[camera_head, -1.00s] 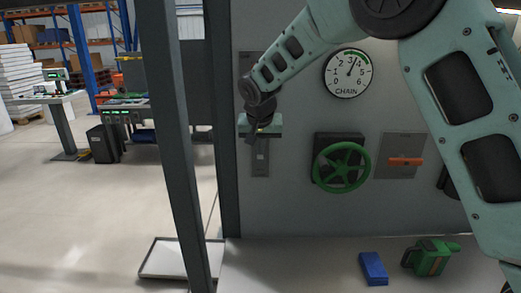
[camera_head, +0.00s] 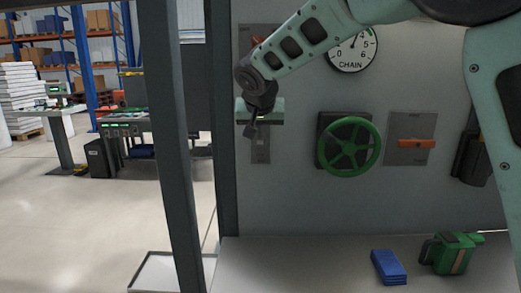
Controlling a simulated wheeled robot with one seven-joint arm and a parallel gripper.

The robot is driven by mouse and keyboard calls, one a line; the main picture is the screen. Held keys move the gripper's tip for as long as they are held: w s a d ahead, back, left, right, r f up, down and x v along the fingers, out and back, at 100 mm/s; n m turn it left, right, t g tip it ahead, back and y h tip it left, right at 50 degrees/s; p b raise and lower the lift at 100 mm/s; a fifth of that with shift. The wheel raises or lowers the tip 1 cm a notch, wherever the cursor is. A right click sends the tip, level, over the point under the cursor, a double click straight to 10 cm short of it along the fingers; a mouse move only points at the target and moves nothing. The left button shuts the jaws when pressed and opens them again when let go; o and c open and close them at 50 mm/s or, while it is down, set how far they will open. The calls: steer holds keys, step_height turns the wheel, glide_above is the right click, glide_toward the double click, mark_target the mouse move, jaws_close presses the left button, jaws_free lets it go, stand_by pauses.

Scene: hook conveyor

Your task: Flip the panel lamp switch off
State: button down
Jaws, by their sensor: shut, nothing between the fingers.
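A narrow grey switch plate (camera_head: 261,151) is on the grey wall panel, just below and behind my gripper. Its upper part and any lever there are hidden by the gripper, so I cannot tell the switch's position. My gripper (camera_head: 250,131) is shut and empty, pointing down in front of the plate's top. I cannot tell whether it touches the plate. My arm reaches in from the upper right. Another plate with an orange part (camera_head: 259,41) sits higher up, partly behind the arm.
A green handwheel (camera_head: 348,146), an orange-handled switch box (camera_head: 416,143) and a CHAIN dial (camera_head: 352,50) are on the panel. A blue block (camera_head: 388,267) and a green device (camera_head: 452,253) lie on the ledge below. A dark post (camera_head: 172,140) stands left of the panel.

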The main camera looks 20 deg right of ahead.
steer(key=t+b, duration=0.1)
steer(key=b, duration=0.2)
steer(key=t+b, duration=0.1)
steer(key=b, duration=0.3)
steer(key=shift+s+a+f+h, duration=0.1)
steer(key=shift+s+f+h, duration=0.15)
steer(key=shift+f+h, duration=0.1)
steer(key=shift+r, duration=0.1)
steer(key=shift+r, duration=0.65)
steer(key=shift+s+r, duration=0.1)
